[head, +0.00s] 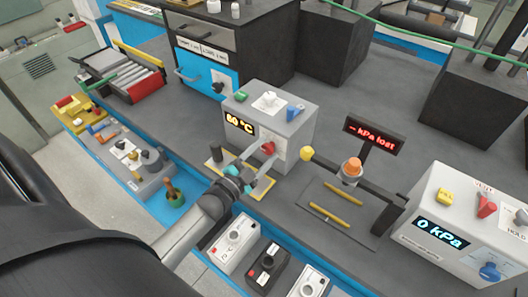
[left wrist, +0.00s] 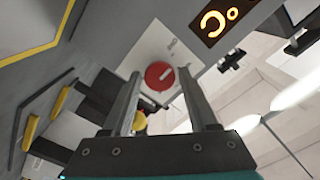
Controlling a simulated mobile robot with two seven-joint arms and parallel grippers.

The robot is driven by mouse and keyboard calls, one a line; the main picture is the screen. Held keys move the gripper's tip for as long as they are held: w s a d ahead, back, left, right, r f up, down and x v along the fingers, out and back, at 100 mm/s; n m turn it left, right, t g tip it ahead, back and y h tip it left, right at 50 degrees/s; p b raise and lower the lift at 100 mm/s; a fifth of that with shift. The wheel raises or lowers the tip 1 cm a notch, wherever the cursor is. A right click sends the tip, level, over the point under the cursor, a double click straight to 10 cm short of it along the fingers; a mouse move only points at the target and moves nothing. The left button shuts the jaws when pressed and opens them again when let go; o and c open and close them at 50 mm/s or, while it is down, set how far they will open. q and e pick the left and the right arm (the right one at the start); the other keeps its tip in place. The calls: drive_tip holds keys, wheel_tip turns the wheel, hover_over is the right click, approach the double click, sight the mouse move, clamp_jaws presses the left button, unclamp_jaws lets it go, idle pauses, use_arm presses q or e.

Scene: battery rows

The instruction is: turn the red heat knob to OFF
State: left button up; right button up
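The red heat knob (head: 268,147) is on the front of a grey box (head: 290,115) whose orange display (head: 240,125) shows a temperature in °C; its first digit is hard to read. In the left wrist view the knob (left wrist: 159,75) is a red disc with a pale slanted pointer line on a white plate (left wrist: 172,48). The plate's lettering is too small to read. My left gripper (head: 255,161) is open in front of the knob. In the left wrist view its two fingers (left wrist: 160,92) stand on either side of the knob, with visible gaps. My right gripper is not in view.
A yellow ball (head: 306,153) on an arm and a black sign (head: 375,133) stand right of the box. A white pressure unit (head: 450,215) is at right.

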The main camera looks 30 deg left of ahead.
use_arm(q)
drive_tip(key=shift+o, duration=1.1)
drive_tip(key=shift+s, duration=0.1)
drive_tip(key=s+a, duration=0.1)
drive_tip(key=s, duration=1.4)
